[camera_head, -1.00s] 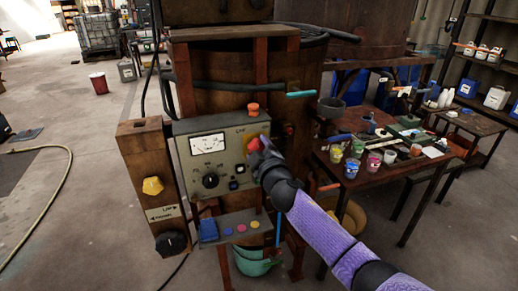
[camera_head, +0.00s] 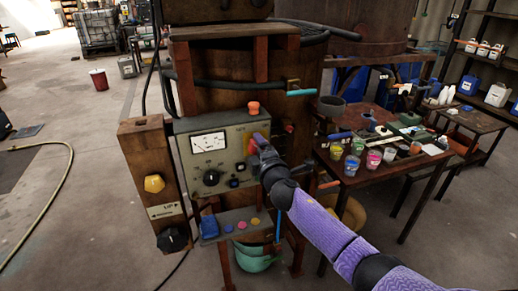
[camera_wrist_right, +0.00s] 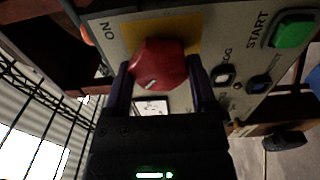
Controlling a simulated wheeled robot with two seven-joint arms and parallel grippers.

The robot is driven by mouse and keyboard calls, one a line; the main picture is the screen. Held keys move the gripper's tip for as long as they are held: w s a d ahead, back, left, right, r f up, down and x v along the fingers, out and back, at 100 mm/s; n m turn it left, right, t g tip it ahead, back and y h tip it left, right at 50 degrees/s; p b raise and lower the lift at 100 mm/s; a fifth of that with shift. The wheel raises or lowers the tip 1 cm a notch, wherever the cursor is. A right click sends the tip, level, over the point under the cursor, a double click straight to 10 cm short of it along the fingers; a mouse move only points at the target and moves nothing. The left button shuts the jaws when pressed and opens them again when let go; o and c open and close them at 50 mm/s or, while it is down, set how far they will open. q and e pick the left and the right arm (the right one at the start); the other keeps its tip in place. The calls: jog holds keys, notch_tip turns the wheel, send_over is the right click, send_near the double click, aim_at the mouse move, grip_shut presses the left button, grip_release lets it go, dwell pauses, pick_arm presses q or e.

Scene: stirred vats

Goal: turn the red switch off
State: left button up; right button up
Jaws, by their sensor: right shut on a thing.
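The red switch (camera_wrist_right: 160,62) is a faceted red knob with a short white mark on its face, on a yellow plate (camera_wrist_right: 188,28) of the grey control panel (camera_head: 220,167). My right gripper (camera_wrist_right: 160,82) has one finger on each side of the knob and is shut on it. In the head view the right gripper (camera_head: 259,142) is at the panel's upper right and mostly hides the knob. My left gripper is not in view.
The panel also carries a dial meter (camera_head: 208,142), a black knob (camera_head: 211,178), an orange-red button on top (camera_head: 253,107) and a green START button (camera_wrist_right: 293,31). A table with paint cups (camera_head: 374,158) stands to the right. Open floor lies to the left.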

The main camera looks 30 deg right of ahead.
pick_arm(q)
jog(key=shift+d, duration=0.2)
pick_arm(e)
jog(key=shift+f, duration=0.1)
jog(key=o, duration=0.9)
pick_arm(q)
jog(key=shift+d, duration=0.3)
pick_arm(e)
jog(key=shift+o, duration=1.3)
pick_arm(q)
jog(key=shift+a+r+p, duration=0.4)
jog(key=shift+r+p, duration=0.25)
jog(key=shift+p, duration=0.05)
pick_arm(e)
jog(key=v, duration=1)
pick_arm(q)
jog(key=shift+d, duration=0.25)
